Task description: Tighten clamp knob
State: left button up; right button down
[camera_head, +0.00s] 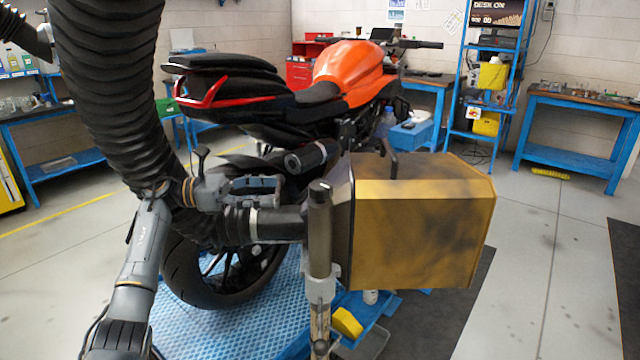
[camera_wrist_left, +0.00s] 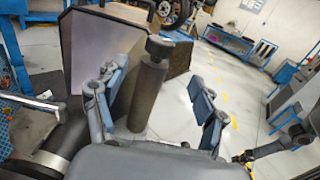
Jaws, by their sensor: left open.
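My left gripper (camera_head: 266,190) is open beside the motorcycle's rear, left of a dark upright post (camera_head: 318,232). A grey clamp collar (camera_head: 320,289) sits low on the post. In the left wrist view my left gripper's two blue-grey fingers (camera_wrist_left: 157,105) stand apart. The dark post (camera_wrist_left: 149,90) shows between them, nearer the left finger, with a knob-like head (camera_wrist_left: 160,47) on top. I cannot tell for sure which part is the clamp knob. Contact between fingers and post cannot be made out. My right gripper is not in view.
A yellow-brown box (camera_head: 425,225) stands right behind the post. A black ribbed hose (camera_head: 108,80) hangs at the left. The orange motorcycle (camera_head: 350,72) stands on a blue platform (camera_head: 225,320).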

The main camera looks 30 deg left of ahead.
aim_at(313, 185)
pick_arm(q)
jog(key=p+x, duration=0.3)
jog(key=x, duration=0.7)
jog(key=shift+d+r, duration=0.1)
jog(key=shift+r, duration=0.1)
jog(key=shift+w+d+f+p, duration=0.2)
jog(key=shift+w+d+p, duration=0.25)
jog(key=shift+w+d, duration=0.15)
jog(key=shift+c, duration=0.2)
jog(key=shift+s, duration=0.1)
jog(key=c, duration=1.1)
jog(key=m+g+h+b, duration=0.1)
jog(key=g+b, duration=0.1)
jog(key=b, duration=0.2)
jog(key=m+g+h+b, duration=0.1)
jog(key=m+g+b, duration=0.1)
jog(key=b, duration=0.2)
jog(key=shift+f+g+b, duration=0.2)
jog(key=shift+g+b, duration=0.15)
jog(key=shift+g, duration=0.05)
jog(key=shift+c, duration=0.2)
jog(key=shift+r+m+g+h+b, duration=0.2)
jog(key=shift+m+g+h+b, duration=0.2)
jog(key=shift+m+g+b, duration=0.25)
jog(key=shift+g, duration=0.25)
